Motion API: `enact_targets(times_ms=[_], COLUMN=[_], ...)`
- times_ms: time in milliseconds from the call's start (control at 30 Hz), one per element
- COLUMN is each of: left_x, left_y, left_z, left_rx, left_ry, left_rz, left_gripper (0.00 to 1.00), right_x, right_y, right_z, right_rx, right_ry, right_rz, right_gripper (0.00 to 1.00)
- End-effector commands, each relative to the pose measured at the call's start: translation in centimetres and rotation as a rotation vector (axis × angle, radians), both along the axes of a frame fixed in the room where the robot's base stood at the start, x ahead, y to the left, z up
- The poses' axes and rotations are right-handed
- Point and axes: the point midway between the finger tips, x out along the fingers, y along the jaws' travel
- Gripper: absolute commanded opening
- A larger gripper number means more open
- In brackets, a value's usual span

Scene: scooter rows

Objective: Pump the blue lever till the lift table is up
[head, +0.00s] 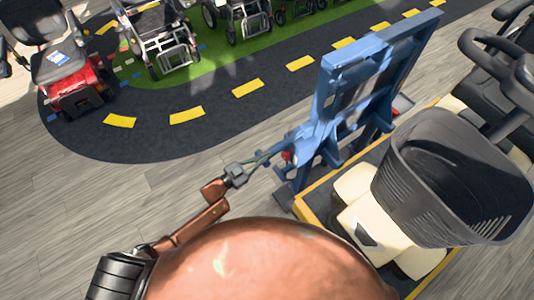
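The blue lift table (335,88) stands right of centre, with a blue frame, a dark top part and feet on the floor. How high its top is raised I cannot tell. A short blue bar (285,148), which looks like the lever, sticks out at its lower left side, beside a small red part. My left gripper (265,158) reaches up from the lower left, its thin fingers at the bar's near end. Whether the fingers touch or enclose the bar is too small to tell. My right gripper is not in view.
A cream scooter with a dark basket (450,175) stands close on the right, by a yellow edge (315,195). A red scooter (70,80) and wheelchairs (165,40) line the back. A dark track with yellow dashes (187,115) crosses behind. Wooden floor (110,195) at left is clear.

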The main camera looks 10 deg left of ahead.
Motion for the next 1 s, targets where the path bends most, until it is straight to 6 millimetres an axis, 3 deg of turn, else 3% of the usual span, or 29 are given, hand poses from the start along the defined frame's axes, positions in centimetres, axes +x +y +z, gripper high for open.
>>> enact_targets(times_ms=[33,200,500,1000], left_x=[-0.2,-3.1,-6.4,-7.1], left_y=[0.2,3.0,6.1,6.8], left_z=[1.5,0.3,0.4,0.6], left_rx=[0.000,0.001,-0.003,-0.005], left_ry=[-0.002,0.001,-0.006,-0.009], left_rz=[0.001,0.000,-0.006,-0.005], left_gripper=[0.00,0.00,0.00,0.00], right_x=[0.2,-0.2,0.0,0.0], right_y=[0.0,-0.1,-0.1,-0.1], right_z=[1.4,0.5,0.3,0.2], right_rx=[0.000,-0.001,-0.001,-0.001], right_ry=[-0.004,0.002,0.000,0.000], right_rz=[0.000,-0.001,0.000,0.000], right_gripper=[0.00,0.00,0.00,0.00])
